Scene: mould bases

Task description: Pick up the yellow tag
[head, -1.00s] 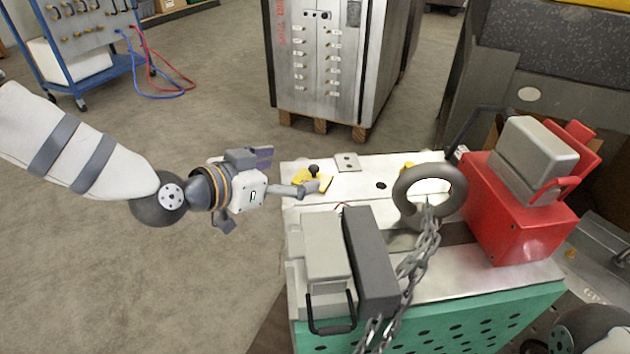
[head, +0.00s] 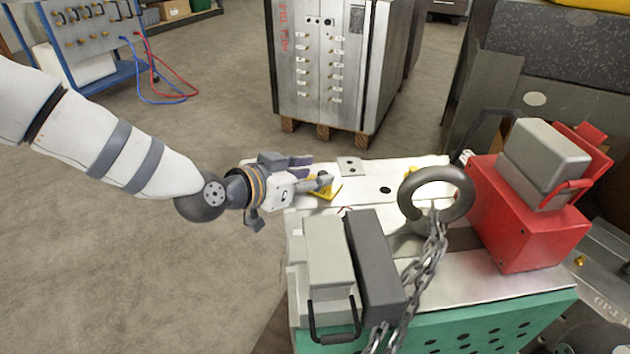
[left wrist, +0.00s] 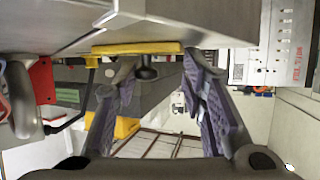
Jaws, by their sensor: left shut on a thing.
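The yellow tag (head: 326,192) is a flat yellow piece with a dark knob on it, at the left back of the pale plate on the workbench. My left gripper (head: 326,180) reaches over it from the left and is shut on it, hiding part of it. In the left wrist view the yellow tag (left wrist: 138,48) shows edge-on against the plate surface, its knob between the fingers of the left gripper (left wrist: 155,75). I cannot tell a gap between tag and plate. My right gripper is not in view.
A grey block with a black handle (head: 330,255) stands in front of the tag. A large ring (head: 436,190) with a chain stands to the right, then a red box (head: 525,225). A metal plate (head: 349,167) lies just behind. Open floor is at left.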

